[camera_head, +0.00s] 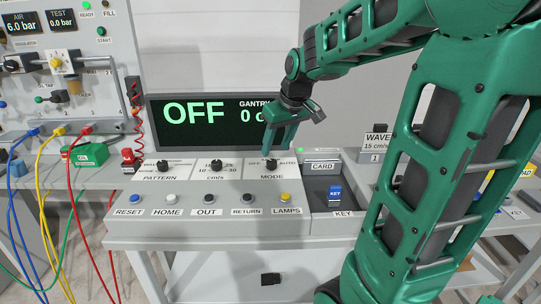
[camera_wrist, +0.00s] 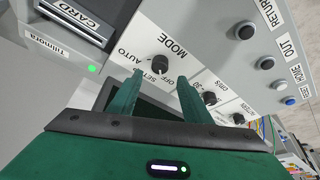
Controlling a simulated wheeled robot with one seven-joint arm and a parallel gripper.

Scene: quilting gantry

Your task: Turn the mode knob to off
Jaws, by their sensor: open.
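The mode knob (camera_head: 271,165) is a small black knob above the MODE label on the grey control panel (camera_head: 228,227). In the wrist view the knob (camera_wrist: 160,65) has the words OFF, SET-UP and AUTO around it. I cannot clearly make out where it points. My green gripper (camera_head: 270,146) is just above the knob, pointing down. In the wrist view its two fingers (camera_wrist: 160,77) are apart, with the knob showing just beyond the gap between their tips. I cannot tell whether they touch it. The display (camera_head: 207,122) behind reads OFF in large green letters.
The pattern knob (camera_head: 163,166) and speed knob (camera_head: 216,167) are left of the mode knob. Below is a row of buttons, including blue RESET (camera_head: 134,199) and yellow LAMPS (camera_head: 285,198). A blue key (camera_head: 335,192) is at the right. The display stands close behind my gripper.

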